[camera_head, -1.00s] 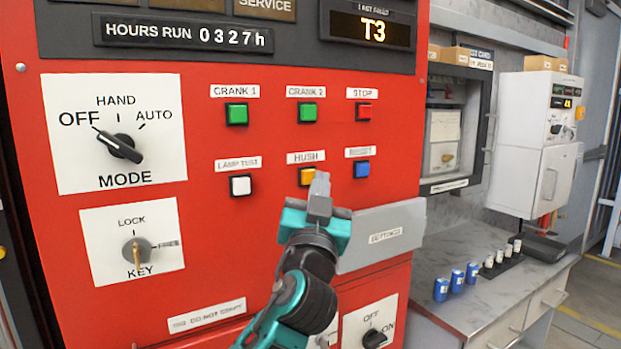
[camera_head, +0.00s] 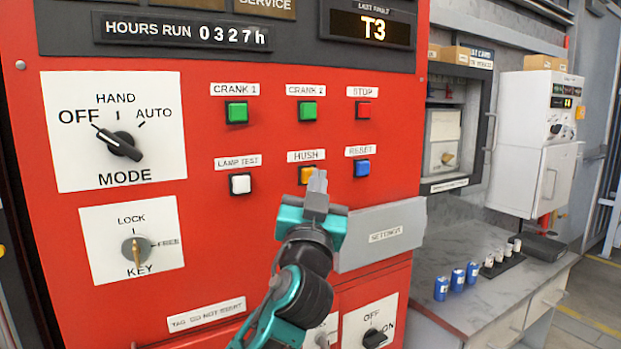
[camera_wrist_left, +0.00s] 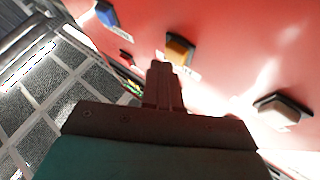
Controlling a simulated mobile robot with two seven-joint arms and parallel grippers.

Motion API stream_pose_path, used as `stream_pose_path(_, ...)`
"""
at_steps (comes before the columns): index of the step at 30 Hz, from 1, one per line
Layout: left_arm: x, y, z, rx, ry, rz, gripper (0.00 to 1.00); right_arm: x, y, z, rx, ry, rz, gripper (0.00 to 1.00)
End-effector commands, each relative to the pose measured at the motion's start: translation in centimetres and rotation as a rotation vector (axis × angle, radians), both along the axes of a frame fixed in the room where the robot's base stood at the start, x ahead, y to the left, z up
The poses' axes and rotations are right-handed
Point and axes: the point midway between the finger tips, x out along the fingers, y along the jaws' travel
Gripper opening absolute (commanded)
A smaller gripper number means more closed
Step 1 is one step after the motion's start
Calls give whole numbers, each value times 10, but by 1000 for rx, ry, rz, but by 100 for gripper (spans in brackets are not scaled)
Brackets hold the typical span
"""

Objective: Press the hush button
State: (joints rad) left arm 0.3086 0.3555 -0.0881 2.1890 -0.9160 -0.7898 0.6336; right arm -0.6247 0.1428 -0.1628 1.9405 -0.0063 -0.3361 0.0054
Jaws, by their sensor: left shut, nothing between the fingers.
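The hush button (camera_head: 307,174) is a yellow-orange square button under the HUSH label (camera_head: 306,155) on the red panel (camera_head: 260,290). It also shows in the left wrist view (camera_wrist_left: 179,50), just beyond the fingertips. My left gripper (camera_head: 317,178) is shut and empty. Its tips are at the lower right of the hush button in the head view and overlap its edge. I cannot tell whether they touch it. My right gripper is not in view.
The white lamp test button (camera_head: 240,184) is left of hush, and the blue reset button (camera_head: 361,168) is right. Green crank buttons (camera_head: 237,112) and the red stop button (camera_head: 363,110) are above. A grey settings box (camera_head: 382,234) juts out at the lower right.

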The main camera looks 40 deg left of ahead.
Motion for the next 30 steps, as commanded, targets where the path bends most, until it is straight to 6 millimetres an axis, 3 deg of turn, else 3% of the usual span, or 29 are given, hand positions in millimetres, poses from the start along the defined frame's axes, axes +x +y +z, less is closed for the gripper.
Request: stream_pose_path(30, 3, 8, 0, 1, 0, 0, 0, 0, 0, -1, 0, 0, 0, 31)
